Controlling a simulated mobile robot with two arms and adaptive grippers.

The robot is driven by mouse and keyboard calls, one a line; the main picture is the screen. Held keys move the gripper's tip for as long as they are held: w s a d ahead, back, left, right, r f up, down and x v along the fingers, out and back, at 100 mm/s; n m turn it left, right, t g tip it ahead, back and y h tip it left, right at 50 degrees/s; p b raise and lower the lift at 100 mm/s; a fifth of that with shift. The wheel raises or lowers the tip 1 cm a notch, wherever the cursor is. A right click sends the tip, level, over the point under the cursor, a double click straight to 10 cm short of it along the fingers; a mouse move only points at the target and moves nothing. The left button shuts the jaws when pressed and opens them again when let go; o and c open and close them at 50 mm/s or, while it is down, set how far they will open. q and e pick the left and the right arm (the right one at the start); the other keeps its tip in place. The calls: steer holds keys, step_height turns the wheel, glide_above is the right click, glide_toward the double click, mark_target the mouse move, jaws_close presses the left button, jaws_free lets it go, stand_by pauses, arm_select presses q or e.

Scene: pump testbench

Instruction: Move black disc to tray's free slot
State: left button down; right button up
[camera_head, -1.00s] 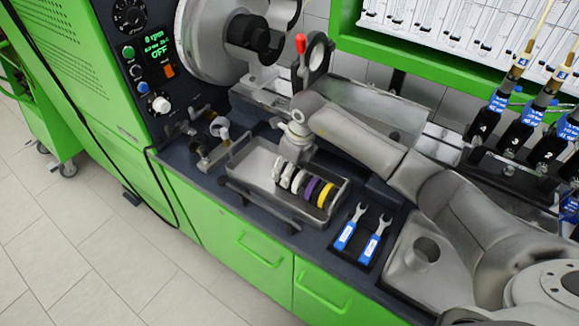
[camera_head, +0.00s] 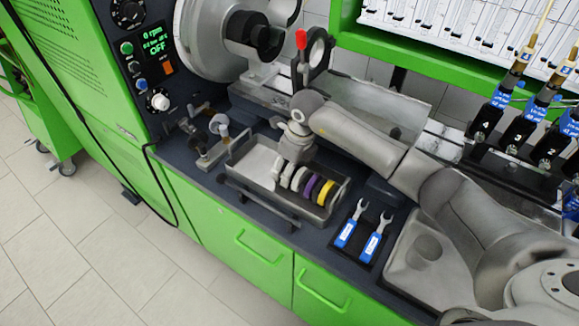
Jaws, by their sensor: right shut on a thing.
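The tray (camera_head: 246,168) is a grey metal box on the dark bench top. Several discs stand in a row at its right part: pale ones, a purple disc (camera_head: 313,187) and a yellow disc (camera_head: 326,193). My right gripper (camera_head: 281,163) reaches down over the tray, at the left end of this row. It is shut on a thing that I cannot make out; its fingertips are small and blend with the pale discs. I cannot pick out a separate black disc in the tray. My left gripper is not in view.
A large grey machine drum (camera_head: 205,45) and a ring holder with a red knob (camera_head: 302,40) stand behind the tray. Two blue-handled wrenches (camera_head: 346,233) lie to its right. A dark rail (camera_head: 258,200) runs along its front. My right arm covers the bench at right.

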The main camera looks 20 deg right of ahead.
steer(key=o, duration=0.9)
steer(key=o, duration=0.3)
steer(key=shift+r, duration=0.15)
steer(key=shift+r+p, duration=2.2)
steer(key=shift+r, duration=1.45)
steer(key=shift+f, duration=0.1)
